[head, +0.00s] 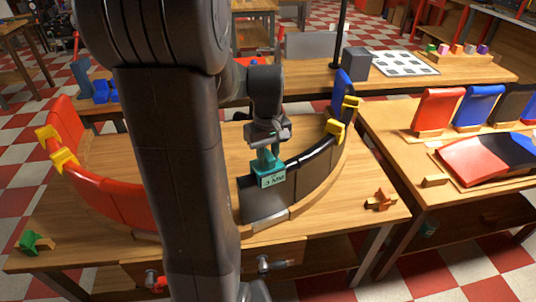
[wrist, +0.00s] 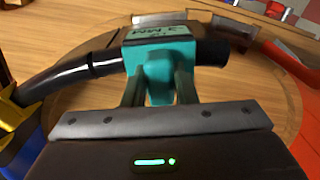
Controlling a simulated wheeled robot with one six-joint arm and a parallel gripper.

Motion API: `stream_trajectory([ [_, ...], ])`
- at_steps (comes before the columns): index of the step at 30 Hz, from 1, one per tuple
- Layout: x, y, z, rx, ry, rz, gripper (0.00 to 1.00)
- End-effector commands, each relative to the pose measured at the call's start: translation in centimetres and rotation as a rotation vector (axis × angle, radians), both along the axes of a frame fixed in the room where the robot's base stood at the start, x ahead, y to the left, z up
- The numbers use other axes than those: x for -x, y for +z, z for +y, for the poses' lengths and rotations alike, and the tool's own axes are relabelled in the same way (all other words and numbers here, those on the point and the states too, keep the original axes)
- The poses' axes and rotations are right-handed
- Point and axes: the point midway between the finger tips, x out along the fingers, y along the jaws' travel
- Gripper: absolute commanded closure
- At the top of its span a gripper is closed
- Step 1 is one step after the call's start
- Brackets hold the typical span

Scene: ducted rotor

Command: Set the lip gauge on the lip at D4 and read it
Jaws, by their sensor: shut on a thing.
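In the wrist view the gauge (wrist: 160,60) shows between my two fingers, over the dark curved lip (wrist: 90,67). The gauge appears to straddle the top edge of the black lip (head: 310,175), near its front-left end. I cannot tell whether it is fully seated. No D4 mark is legible.
Red duct segments (head: 105,196) curve at the left, with yellow clips (head: 63,158). More yellow clips (head: 335,130) hold the far right of the ring. An orange-brown part (head: 380,200) lies at right on the bench. A side table (head: 390,135) holds spare panels.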

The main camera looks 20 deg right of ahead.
Motion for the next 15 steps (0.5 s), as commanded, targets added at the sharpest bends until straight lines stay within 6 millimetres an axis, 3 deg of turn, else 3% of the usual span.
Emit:
stream_trajectory([
  [3, 0.0, -0.18, 0.0, 0.0, 0.0, 0.0, 1.0],
  [4, 0.0, -0.14, 0.0, 0.0, 0.0, 0.0, 0.71],
  [7, 0.0, -0.13, 0.0, 0.0, 0.0, 0.0, 0.51],
  [15, 0.0, -0.12, 0.0, 0.0, 0.0, 0.0, 0.49],
])
